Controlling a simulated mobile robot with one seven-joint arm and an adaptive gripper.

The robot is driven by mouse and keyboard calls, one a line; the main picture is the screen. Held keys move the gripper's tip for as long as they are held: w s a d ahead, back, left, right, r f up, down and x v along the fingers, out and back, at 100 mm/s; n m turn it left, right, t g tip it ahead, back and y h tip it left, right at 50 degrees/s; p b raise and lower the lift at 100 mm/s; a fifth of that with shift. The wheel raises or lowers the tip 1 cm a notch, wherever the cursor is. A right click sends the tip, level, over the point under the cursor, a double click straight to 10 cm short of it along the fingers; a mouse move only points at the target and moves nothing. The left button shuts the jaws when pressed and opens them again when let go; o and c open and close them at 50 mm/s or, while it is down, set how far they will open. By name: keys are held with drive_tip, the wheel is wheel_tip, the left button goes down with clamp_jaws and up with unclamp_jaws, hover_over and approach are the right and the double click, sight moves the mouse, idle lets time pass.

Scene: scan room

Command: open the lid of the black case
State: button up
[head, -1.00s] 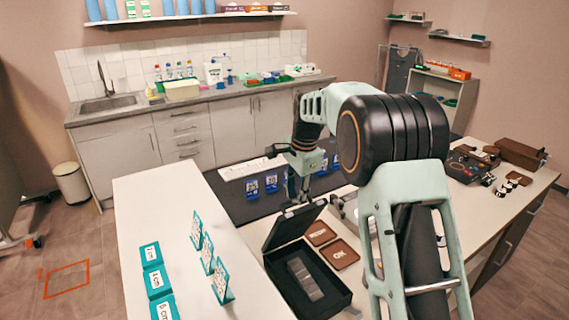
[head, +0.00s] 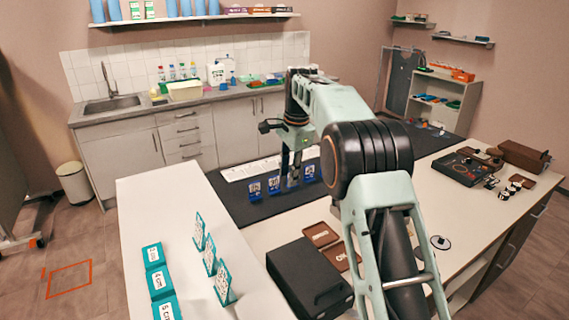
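The black case (head: 306,278) sits on the near part of the white table, right of the teal cards. Its top looks flat and closed, and its inside is hidden. My gripper (head: 291,178) points down over the dark mat, beyond the case and apart from it, close to the small blue stands. It is too small in the picture to tell whether its fingers are open or shut.
Blue stands (head: 274,185) with cards stand on the dark mat (head: 235,199). Teal card stands (head: 222,283) are left of the case. Brown trays (head: 320,234) lie just behind it. A dark device (head: 462,168) and a brown box (head: 522,155) are at the right.

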drive_tip(key=shift+w+a+r, duration=0.35)
drive_tip(key=shift+w+r, duration=0.15)
drive_tip(key=shift+r, duration=0.05)
drive_tip(key=shift+w+a+r, duration=0.3)
drive_tip(key=shift+w+r, duration=0.15)
drive_tip(key=shift+r, duration=0.1)
